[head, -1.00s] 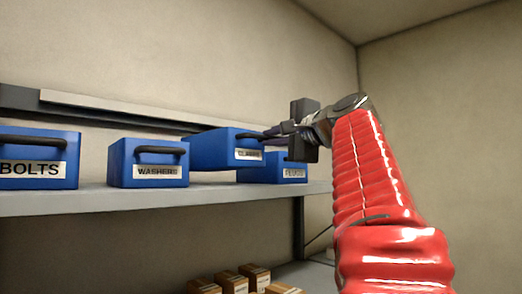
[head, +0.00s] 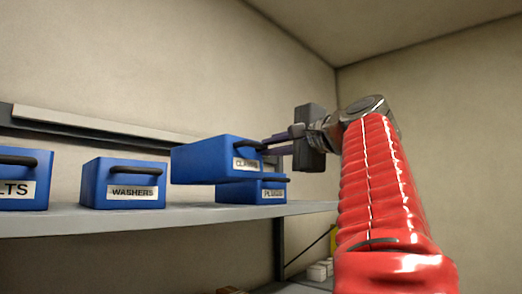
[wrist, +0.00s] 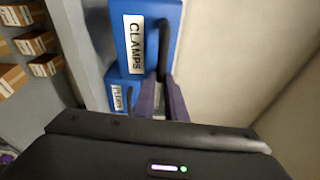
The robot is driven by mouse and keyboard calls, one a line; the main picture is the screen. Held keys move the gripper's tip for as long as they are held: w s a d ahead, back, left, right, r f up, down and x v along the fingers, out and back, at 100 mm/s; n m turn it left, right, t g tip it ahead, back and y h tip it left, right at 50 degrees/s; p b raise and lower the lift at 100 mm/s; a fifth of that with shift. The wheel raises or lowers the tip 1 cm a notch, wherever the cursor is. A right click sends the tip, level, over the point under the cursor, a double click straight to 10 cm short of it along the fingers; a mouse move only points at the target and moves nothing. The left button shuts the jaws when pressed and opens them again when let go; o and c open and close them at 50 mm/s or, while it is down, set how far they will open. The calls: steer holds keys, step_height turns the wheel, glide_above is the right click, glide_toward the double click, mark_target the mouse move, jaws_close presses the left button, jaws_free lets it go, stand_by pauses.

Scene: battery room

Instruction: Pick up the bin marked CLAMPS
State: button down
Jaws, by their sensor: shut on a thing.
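The blue bin marked CLAMPS (head: 205,160) hangs in the air above the shelf in the head view, slightly tilted. Its black handle is at the front, above the white label. My gripper (head: 270,145) reaches it from the right and is shut on the handle. In the wrist view the CLAMPS bin (wrist: 150,62) is at the top centre, with its label seen sideways. The fingers of my gripper (wrist: 163,95) are at the handle's lower end; their grip is partly hidden.
The PLUGS bin (head: 235,195) stands on the shelf (head: 180,218), below and partly behind the CLAMPS bin. The WASHERS bin (head: 95,185) and a bin reading LTS (head: 20,180) stand left. Small boxes (wrist: 28,45) are lower down. A wall is behind.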

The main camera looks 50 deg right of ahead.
steer(key=s, duration=1.3)
steer(key=shift+d, duration=0.15)
stand_by(0.4)
